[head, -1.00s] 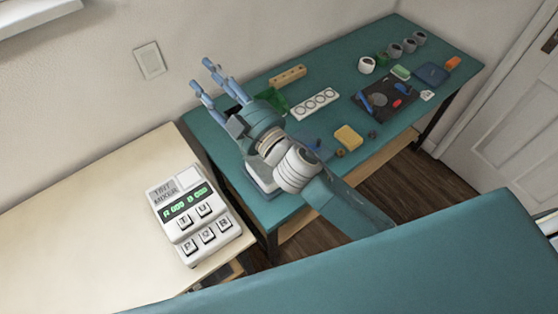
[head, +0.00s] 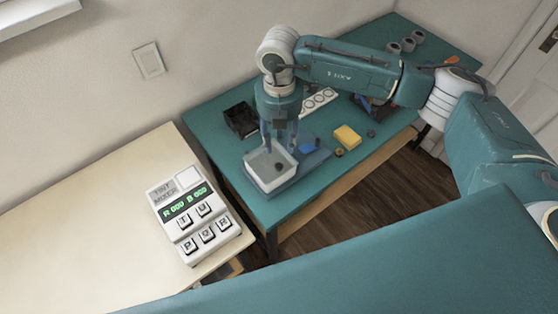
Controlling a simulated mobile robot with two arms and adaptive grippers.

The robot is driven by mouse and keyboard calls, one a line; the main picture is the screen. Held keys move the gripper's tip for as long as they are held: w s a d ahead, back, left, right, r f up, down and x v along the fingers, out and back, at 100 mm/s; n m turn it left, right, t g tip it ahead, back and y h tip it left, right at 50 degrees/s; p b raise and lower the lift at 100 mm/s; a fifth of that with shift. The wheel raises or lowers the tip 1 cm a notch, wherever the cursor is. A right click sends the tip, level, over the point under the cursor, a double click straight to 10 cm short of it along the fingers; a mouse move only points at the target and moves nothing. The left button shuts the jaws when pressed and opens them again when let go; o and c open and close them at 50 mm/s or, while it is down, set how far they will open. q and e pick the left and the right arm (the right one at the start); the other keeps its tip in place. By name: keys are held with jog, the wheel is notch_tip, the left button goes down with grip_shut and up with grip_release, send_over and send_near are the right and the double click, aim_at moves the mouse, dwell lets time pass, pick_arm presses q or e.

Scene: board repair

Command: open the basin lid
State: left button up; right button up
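The white basin (head: 266,184) stands at the near left part of the teal table. I look into it from above; its inside is pale grey, with a small dark spot near the middle. A flat bluish plate (head: 312,160) lies beside and under the basin on the right; I cannot tell whether it is the lid or a base. My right gripper (head: 280,150) points down over the basin's far edge, its bluish fingers apart with nothing seen between them. Whether it touches the basin is unclear. My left gripper is not in view.
A black box (head: 240,119) stands behind the basin. A yellow sponge-like block (head: 347,136) and small dark parts lie to the right. A white strip with round holes (head: 318,100) is farther back. A tint mixer (head: 194,214) sits on the cream table (head: 92,222) at left.

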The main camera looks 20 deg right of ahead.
aim_at(279, 165)
notch_tip(279, 165, down, 9)
jog(key=p, duration=0.3)
jog(key=shift+s+f, duration=0.1)
jog(key=shift+f, duration=0.05)
jog(key=shift+a+f, duration=0.1)
jog(key=shift+f, duration=0.55)
grip_shut()
